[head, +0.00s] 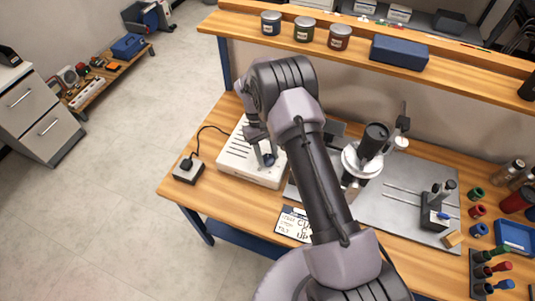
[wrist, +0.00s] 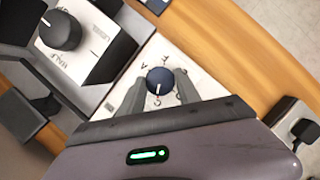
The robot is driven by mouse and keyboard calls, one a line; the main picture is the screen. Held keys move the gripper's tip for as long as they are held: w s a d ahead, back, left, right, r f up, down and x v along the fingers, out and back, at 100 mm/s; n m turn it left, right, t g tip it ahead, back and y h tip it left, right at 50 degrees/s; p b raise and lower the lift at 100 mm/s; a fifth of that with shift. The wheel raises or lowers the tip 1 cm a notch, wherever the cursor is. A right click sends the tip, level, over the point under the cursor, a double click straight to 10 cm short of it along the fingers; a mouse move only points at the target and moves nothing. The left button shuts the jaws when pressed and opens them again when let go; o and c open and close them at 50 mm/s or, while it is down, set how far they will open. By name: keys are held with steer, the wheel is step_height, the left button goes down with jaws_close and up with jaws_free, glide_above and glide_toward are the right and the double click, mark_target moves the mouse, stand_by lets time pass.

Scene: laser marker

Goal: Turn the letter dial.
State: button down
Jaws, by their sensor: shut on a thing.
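The letter dial (wrist: 160,80) is a round dark blue knob with a white pointer line, on a white panel with letters around it. In the wrist view the line points down towards my gripper's body; letters near the fingers are partly hidden. My gripper (wrist: 161,84) is shut on the dial, one finger on each side. In the head view the dial (head: 269,160) shows as a small blue knob at the front of the white machine (head: 235,164), below my gripper (head: 264,152).
A black knob (wrist: 60,30) on a white block stands left in the wrist view. A power box (head: 187,171) with a cable is left of the machine. A lettered card (head: 294,224) lies at the table's front edge. A metal plate (head: 400,212) with a microscope-like device is to the right.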

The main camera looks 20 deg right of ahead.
stand_by(0.4)
steer(key=c, duration=0.9)
jaws_free()
steer(key=shift+o, duration=0.2)
steer(key=p+v, duration=0.4)
steer(key=v, duration=1.3)
steer(key=shift+r, duration=0.2)
steer(key=shift+a, duration=0.1)
step_height(320, 180, up, 7)
steer(key=p, duration=0.8)
